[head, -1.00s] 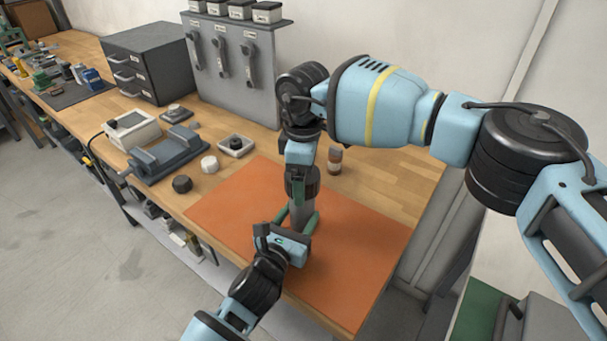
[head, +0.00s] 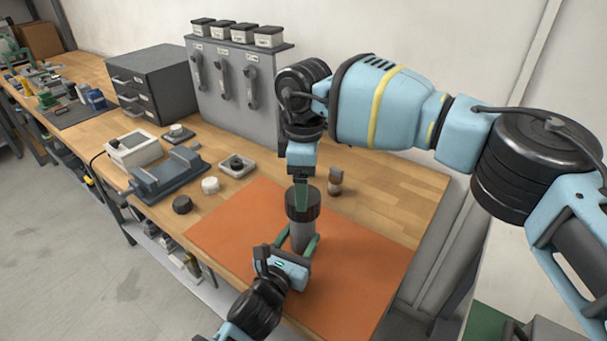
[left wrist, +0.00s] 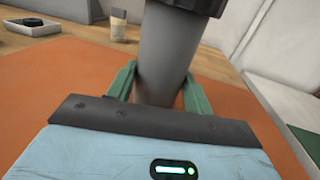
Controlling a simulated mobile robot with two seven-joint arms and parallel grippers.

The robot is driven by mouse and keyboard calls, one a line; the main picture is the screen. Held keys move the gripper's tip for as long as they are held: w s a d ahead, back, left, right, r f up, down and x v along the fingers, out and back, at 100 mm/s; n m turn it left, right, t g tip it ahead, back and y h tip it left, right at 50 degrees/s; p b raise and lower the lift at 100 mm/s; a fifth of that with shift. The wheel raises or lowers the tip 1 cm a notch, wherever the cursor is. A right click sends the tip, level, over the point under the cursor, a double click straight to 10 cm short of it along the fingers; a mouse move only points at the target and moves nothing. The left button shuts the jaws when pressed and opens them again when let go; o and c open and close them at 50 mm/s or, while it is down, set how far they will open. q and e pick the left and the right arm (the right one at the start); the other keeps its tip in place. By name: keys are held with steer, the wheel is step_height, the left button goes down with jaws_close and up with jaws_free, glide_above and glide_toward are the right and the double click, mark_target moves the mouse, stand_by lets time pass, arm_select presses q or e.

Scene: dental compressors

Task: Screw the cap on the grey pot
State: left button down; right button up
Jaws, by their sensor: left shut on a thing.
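The grey pot (head: 301,236) stands upright over the orange mat, and it shows close up in the left wrist view (left wrist: 163,55). My left gripper (head: 301,246) is shut around its body, with a green finger on each side (left wrist: 157,88). A dark cap (head: 313,205) sits on top of the pot; its lower edge shows in the left wrist view (left wrist: 200,5). Whether its thread is engaged cannot be seen. My right gripper (head: 301,208) points down at the cap from above. One green finger overlaps the cap's near side; the other is hidden, so its grip is unclear.
The orange mat (head: 232,222) is mostly clear around the pot. To the left are a dark round lid (head: 182,204), a white lid (head: 210,185), a grey vise-like fixture (head: 168,171) and a small tray (head: 237,166).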

steer(key=n, duration=0.4)
steer(key=shift+r, duration=0.2)
steer(key=n, duration=0.5)
steer(key=shift+a+r, duration=0.1)
steer(key=shift+r, duration=0.1)
steer(key=n, duration=0.3)
steer(key=shift+r, duration=0.15)
steer(key=n, duration=0.5)
steer(key=shift+r, duration=0.2)
steer(key=n, duration=0.4)
steer(key=shift+r+n, duration=0.2)
steer(key=shift+n, duration=0.2)
steer(key=n, duration=0.4)
steer(key=shift+r+n, duration=0.2)
steer(key=shift+n, duration=0.1)
steer(key=n, duration=0.4)
steer(key=shift+r+n, duration=0.2)
steer(key=shift+n, duration=0.1)
steer(key=n, duration=0.3)
steer(key=shift+r+n, duration=0.15)
steer(key=shift+n, duration=0.15)
